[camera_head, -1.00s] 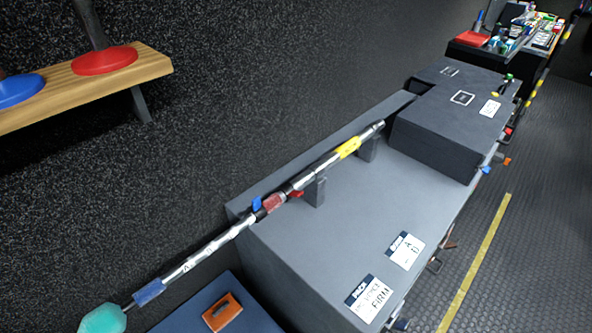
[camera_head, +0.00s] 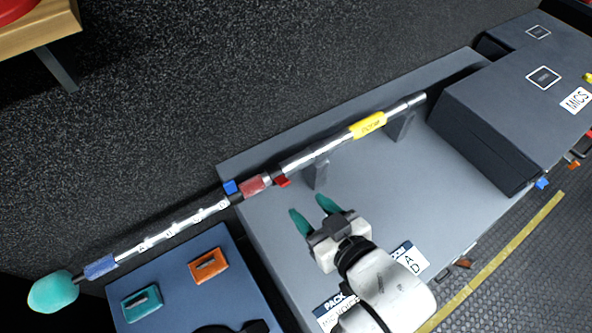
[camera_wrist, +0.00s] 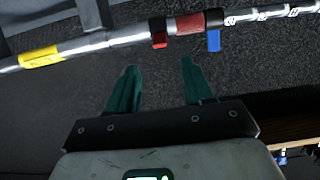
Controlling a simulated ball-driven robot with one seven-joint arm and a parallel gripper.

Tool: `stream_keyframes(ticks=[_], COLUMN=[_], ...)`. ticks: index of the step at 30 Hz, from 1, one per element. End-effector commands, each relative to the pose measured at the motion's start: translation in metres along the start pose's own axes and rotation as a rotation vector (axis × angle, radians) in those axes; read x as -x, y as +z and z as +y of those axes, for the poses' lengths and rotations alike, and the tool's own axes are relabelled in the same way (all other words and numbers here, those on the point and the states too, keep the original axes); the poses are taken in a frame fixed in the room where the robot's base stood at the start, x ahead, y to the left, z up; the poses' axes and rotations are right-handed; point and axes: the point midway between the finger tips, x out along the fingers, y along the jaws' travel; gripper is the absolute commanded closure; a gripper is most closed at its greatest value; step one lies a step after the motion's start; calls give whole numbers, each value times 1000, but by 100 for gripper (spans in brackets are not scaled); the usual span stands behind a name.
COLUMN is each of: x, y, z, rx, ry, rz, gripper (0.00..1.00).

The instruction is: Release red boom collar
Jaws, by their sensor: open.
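A silver boom pole (camera_head: 318,152) rests on dark grey supports on a grey case. Its red collar (camera_head: 252,186) sits near the middle, with a red lever tab (camera_head: 283,181) and a blue tab (camera_head: 230,187) on either side. A yellow band (camera_head: 367,125) is toward the right end. My gripper (camera_head: 308,210) is open and empty, its teal fingers pointing toward the pole, just short of it on the near side. In the wrist view the red collar (camera_wrist: 190,24) and red tab (camera_wrist: 159,40) lie ahead of my open fingers (camera_wrist: 158,80), not between them.
A teal foam-covered microphone (camera_head: 53,292) is at the pole's left end. A blue case (camera_head: 175,272) holds orange and teal items. A dark box (camera_head: 490,115) stands on the grey case (camera_head: 455,215) at right. A wooden shelf (camera_head: 40,25) juts in at upper left.

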Motion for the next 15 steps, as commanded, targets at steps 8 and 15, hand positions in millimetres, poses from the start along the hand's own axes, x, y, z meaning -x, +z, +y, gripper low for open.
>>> stream_keyframes(ticks=[8, 15], x=[-41, -82], y=[-1, -1], z=[0, -1], rx=[0, -2], ry=[-1, -1], rz=[0, -2], gripper=[49, 49])
